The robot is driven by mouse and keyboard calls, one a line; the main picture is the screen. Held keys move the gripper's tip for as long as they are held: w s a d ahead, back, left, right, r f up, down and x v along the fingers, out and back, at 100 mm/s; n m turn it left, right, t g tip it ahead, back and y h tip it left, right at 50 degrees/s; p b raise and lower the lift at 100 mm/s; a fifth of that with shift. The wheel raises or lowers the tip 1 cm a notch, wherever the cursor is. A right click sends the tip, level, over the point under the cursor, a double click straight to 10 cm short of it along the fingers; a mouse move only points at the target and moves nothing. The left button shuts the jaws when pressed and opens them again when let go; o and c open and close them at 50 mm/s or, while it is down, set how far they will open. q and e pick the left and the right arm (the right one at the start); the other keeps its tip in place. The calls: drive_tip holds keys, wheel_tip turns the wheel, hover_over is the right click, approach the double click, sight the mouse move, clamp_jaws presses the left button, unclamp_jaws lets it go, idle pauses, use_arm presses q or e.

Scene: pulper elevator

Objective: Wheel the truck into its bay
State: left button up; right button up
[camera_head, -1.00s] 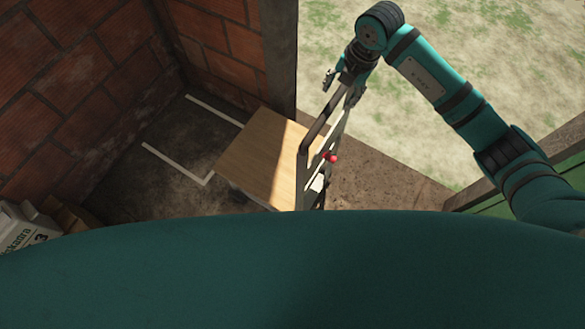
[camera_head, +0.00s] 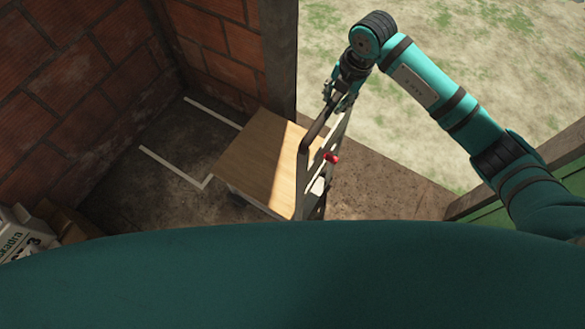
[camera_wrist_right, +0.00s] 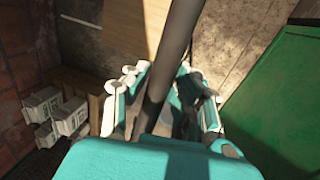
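The truck has a flat wooden deck (camera_head: 262,160) and an upright metal handle frame (camera_head: 303,175) at its right end, with a red knob (camera_head: 331,157). White lines (camera_head: 175,166) on the dark floor mark the bay, left of the deck and against the brick walls. The deck's far left corner lies near the marks. My right gripper (camera_head: 338,97) is at the top of the handle. In the right wrist view, the dark handle bar (camera_wrist_right: 178,45) runs between its fingers (camera_wrist_right: 165,105), which look closed around it. My left gripper is out of view.
Brick walls (camera_head: 100,95) close the left and back, with a dark post (camera_head: 281,55) beside the deck. Printed cartons (camera_head: 22,238) stand at the lower left. Grass (camera_head: 450,60) lies outside; a green panel (camera_wrist_right: 282,105) stands at the right. My green body hides the foreground.

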drive_tip(key=shift+c, duration=0.7)
drive_tip(key=w+a+b, duration=0.5)
drive_tip(key=w+a, duration=0.1)
drive_tip(key=a, duration=0.4)
drive_tip(key=shift+w+b, duration=0.3)
drive_tip(key=shift+w, duration=0.1)
